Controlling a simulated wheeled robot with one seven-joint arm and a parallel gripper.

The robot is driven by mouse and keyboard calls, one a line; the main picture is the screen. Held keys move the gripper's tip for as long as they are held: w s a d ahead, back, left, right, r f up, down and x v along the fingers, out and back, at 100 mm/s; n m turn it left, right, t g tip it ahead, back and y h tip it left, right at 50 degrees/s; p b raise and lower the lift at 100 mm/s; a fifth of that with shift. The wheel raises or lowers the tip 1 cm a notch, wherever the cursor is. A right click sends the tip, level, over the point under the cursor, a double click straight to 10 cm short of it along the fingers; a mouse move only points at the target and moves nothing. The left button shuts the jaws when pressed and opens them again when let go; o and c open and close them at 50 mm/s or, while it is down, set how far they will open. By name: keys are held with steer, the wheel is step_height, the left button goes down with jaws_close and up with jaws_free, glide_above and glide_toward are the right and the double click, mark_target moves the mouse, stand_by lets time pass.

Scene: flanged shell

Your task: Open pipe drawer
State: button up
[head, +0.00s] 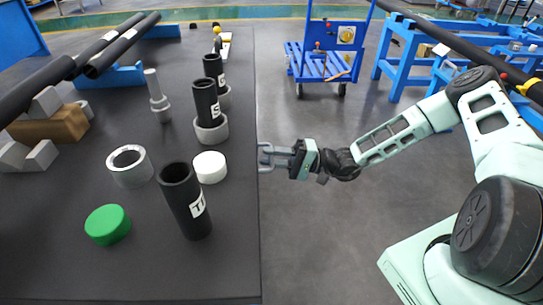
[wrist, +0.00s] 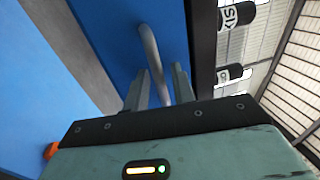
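The pipe drawer's blue front (wrist: 110,30) fills much of the wrist view, with a grey metal bar handle (wrist: 150,45) standing out from it. My gripper (wrist: 158,82) is at the handle, with one finger on each side of the bar. The fingers look apart, and I cannot tell whether either touches the bar. In the head view my gripper (head: 264,157) is at the right edge of the dark table (head: 225,265). The drawer front and handle are hidden there.
A black pipe (head: 184,205), a white cap (head: 210,167), a green cap (head: 107,225) and a grey ring (head: 130,168) stand on the table near my gripper. The floor (head: 320,240) right of the table is open. A blue cart (head: 322,62) stands behind.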

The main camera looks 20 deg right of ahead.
steer(key=shift+a, duration=0.1)
jaws_close()
steer(key=r+v, duration=0.3)
steer(key=v, duration=1.2)
steer(key=d+r+v, duration=0.1)
steer(key=r+v, duration=0.1)
steer(key=v, duration=1.3)
steer(key=shift+s+d+r, duration=0.2)
steer(key=shift+r, duration=0.1)
jaws_free()
